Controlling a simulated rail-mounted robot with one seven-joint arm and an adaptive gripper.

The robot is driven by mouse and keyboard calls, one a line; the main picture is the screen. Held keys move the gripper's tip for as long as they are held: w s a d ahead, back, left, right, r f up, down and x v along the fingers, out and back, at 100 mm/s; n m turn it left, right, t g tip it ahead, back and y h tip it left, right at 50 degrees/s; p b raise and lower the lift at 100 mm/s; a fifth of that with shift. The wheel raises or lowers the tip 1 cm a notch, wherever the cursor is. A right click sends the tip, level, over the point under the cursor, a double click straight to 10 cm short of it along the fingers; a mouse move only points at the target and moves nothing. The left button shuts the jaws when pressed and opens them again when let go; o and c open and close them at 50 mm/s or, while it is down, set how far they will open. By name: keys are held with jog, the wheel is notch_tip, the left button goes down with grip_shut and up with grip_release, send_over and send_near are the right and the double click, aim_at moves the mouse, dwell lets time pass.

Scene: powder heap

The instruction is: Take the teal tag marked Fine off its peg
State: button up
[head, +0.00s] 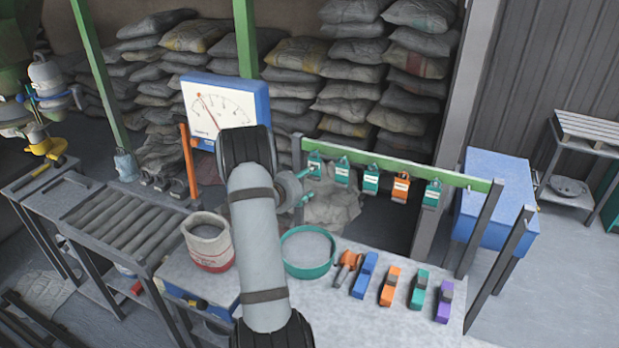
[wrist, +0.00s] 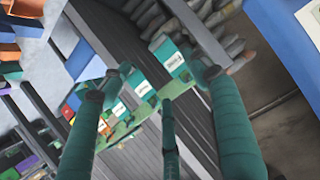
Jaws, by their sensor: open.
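Several tags hang in a row from a green rail (head: 460,179), most of them teal and one orange (head: 400,187). The leftmost teal tag (head: 315,163) is right beside my gripper (head: 306,184). In the wrist view the nearest teal tag (wrist: 171,58) shows between and beyond the tips of my open gripper (wrist: 165,73), with nothing held. Another teal tag (wrist: 139,86) hangs behind it. The labels are too small to read surely, so I cannot tell which tag says Fine. The pegs are hard to make out.
Below the rail, the bench holds a teal-rimmed sieve (head: 308,273), an orange scoop (head: 346,264) and several coloured blocks (head: 390,285). A white-and-red bucket (head: 208,241) stands left of my arm. A blue-framed dial (head: 222,105) stands behind. Stacked sacks (head: 350,75) fill the back.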

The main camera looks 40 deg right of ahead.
jog(key=p+x, duration=0.4)
jog(key=x, duration=0.6)
jog(key=shift+w+d+r, duration=0.25)
jog(key=shift+d+r, duration=0.05)
jog(key=c, duration=0.9)
jog(key=shift+r, duration=0.15)
jog(key=shift+r+p, duration=0.35)
jog(key=shift+r, duration=0.15)
jog(key=shift+a, duration=0.15)
